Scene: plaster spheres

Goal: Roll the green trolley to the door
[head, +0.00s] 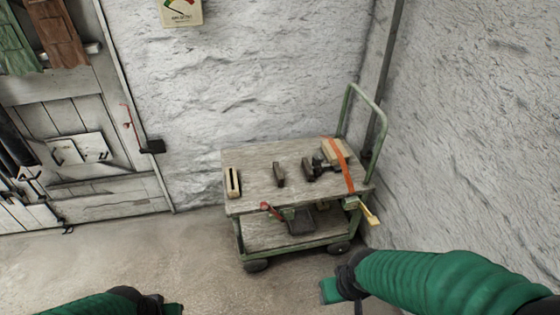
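The green trolley (250,165) stands in the corner against two walls. It has a worn wooden top, a lower shelf, dark wheels and a green tube push handle (365,95) at its right end. The grey plank door (120,190) is at the left, with a dark latch (152,146) on its right edge. My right gripper (343,294) is low in front of the trolley's right end, apart from it. My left gripper (170,308) is at the bottom edge, mostly cut off. I cannot tell whether either is open.
Small blocks (279,173) and a box under an orange strap (341,165) lie on the trolley top. A red-handled tool and a yellow handle (369,214) stick out at its front. Bare floor (150,255) lies between trolley and door. A gauge (180,12) hangs above.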

